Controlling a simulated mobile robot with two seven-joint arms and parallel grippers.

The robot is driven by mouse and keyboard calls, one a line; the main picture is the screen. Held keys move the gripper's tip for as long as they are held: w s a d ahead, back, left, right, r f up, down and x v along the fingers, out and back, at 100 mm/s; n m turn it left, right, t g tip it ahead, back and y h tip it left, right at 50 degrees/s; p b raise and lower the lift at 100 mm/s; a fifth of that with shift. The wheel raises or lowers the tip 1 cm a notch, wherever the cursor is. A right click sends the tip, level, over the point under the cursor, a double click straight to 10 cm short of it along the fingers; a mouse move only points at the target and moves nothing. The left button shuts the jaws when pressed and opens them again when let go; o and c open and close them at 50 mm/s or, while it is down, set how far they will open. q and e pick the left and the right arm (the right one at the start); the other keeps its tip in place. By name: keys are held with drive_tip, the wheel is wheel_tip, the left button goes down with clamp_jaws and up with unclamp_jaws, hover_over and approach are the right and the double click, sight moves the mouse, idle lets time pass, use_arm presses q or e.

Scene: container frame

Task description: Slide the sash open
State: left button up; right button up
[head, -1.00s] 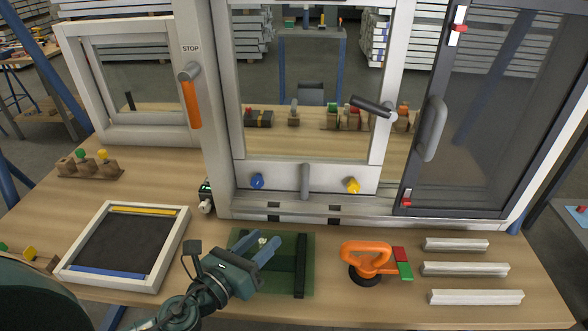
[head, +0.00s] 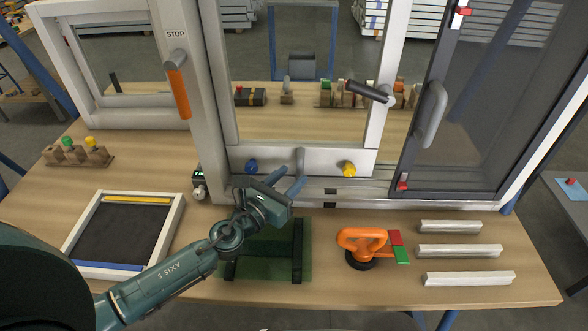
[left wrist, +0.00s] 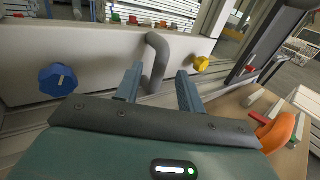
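The sash is a white-framed glass pane whose bottom rail (head: 326,160) carries a blue knob (head: 251,166), an upright grey bar handle (head: 301,160) and a yellow knob (head: 348,169). The rail fills the upper left wrist view (left wrist: 105,60). My left gripper (head: 287,181) is open and empty, just in front of and below the bar handle. In the left wrist view, the bar handle (left wrist: 152,62) stands between the lines of the two spread fingers, a little beyond their tips. Any contact cannot be told. My right gripper is out of view.
A dark-framed door panel (head: 478,100) stands to the right of the sash. An orange suction lifter (head: 362,240), several pale bars (head: 459,251), a green mat (head: 262,280) and a small framed pane (head: 170,230) lie on the bench. An orange-handled lever (head: 179,92) hangs on the left post.

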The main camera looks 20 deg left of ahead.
use_arm(q)
drive_tip(key=shift+x, duration=1.15)
drive_tip(key=shift+c, duration=0.6)
clamp_jaws()
